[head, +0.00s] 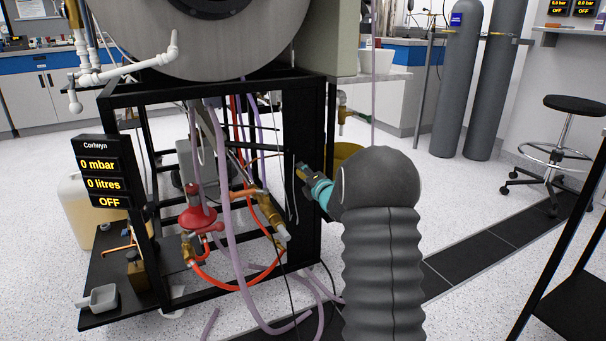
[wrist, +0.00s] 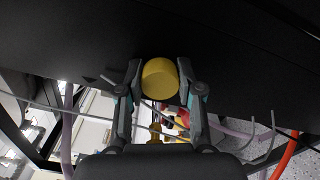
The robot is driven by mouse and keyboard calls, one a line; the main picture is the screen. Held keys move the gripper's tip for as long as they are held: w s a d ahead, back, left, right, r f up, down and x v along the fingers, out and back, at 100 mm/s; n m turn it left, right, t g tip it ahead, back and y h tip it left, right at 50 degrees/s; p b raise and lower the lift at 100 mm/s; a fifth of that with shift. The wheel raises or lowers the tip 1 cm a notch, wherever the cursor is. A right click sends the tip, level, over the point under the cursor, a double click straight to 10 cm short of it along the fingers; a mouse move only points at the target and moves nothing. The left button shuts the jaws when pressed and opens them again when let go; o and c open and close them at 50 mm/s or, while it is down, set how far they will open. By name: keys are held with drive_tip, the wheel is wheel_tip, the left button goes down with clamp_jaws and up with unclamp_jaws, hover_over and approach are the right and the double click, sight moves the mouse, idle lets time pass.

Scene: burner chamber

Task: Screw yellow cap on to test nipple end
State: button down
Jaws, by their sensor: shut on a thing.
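My gripper (wrist: 160,82) is shut on the yellow cap (wrist: 160,77), which sits between the fingertips in the wrist view. The cap shows as a short yellow cylinder with its round face toward the camera. In the head view my gripper (head: 302,172) is beside the right side of the black frame, and the cap cannot be made out there. A brass fitting (head: 264,203) with a pale end sits low inside the frame, left of and below my gripper. I cannot tell which part is the test nipple. The cap is not seen on any fitting.
The black frame (head: 314,120) carries a large grey drum (head: 200,45). A red regulator (head: 199,219), orange hoses and purple hoses (head: 228,230) crowd its inside. A yellow bin (head: 346,153) stands behind my arm. A display (head: 103,172) reads OFF.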

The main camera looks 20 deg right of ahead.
drive_tip(key=m+p, duration=0.1)
drive_tip(key=m, duration=0.3)
drive_tip(key=shift+r, duration=0.1)
drive_tip(key=m+p, duration=0.1)
drive_tip(key=m, duration=0.3)
drive_tip(key=shift+m, duration=0.4)
drive_tip(key=shift+m+p, duration=0.45)
drive_tip(key=shift+m, duration=0.95)
drive_tip(key=m+p, duration=0.2)
drive_tip(key=m, duration=0.4)
drive_tip(key=shift+w+r+p, duration=0.1)
drive_tip(key=shift+p, duration=0.2)
drive_tip(key=c, duration=0.7)
unclamp_jaws()
drive_tip(key=shift+a, duration=0.1)
drive_tip(key=shift+f, duration=0.2)
